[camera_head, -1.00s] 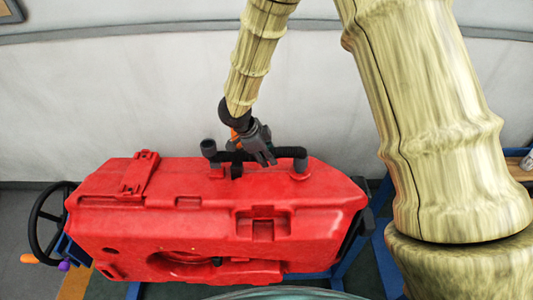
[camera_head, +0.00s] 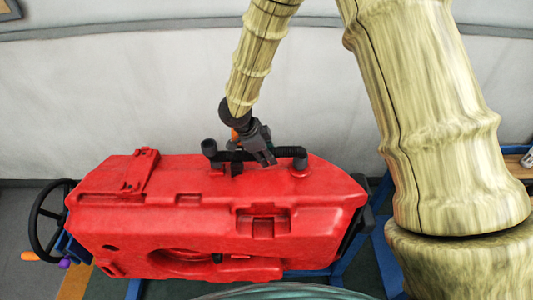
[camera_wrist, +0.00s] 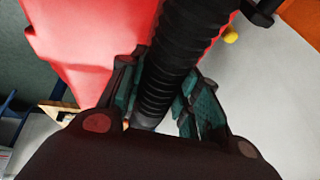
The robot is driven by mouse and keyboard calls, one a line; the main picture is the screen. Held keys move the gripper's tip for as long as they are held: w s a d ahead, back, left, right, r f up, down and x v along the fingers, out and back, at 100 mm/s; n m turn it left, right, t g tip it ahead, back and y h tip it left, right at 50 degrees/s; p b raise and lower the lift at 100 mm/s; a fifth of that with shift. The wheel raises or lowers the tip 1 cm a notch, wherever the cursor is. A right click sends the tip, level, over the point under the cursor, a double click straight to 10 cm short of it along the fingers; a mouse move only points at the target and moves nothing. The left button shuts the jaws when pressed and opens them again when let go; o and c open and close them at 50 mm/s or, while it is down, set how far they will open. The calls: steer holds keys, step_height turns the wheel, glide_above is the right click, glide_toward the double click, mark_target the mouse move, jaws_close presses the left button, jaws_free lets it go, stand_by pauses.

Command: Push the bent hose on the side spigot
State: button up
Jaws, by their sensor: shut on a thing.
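The bent hose (camera_head: 286,153) is black and ribbed. It lies along the far top edge of the red tank (camera_head: 330,192). Its right end bends down at a round red spigot (camera_head: 300,172) on the tank; how far it sits on it I cannot tell. My gripper (camera_head: 264,153) comes from above and is shut on the middle of the hose. In the wrist view the hose (camera_wrist: 180,55) runs between the green-padded fingers (camera_wrist: 160,105), and the red tank (camera_wrist: 95,40) is at the left. The spigot is not clear there.
A black upright pipe end (camera_head: 209,148) stands at the hose's left. A black steering wheel (camera_head: 45,220) is at the tank's left end. Blue frame bars (camera_head: 385,255) lie to the right. A pale curved wall (camera_head: 100,100) rises behind the tank.

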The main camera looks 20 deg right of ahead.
steer(key=shift+f, duration=0.55)
stand_by(0.8)
steer(key=shift+r, duration=0.15)
stand_by(0.6)
steer(key=o, duration=1.2)
steer(key=shift+o, duration=0.4)
steer(key=o, duration=0.4)
steer(key=shift+p, duration=0.3)
steer(key=shift+p+v, duration=1.9)
steer(key=shift+v, duration=0.35)
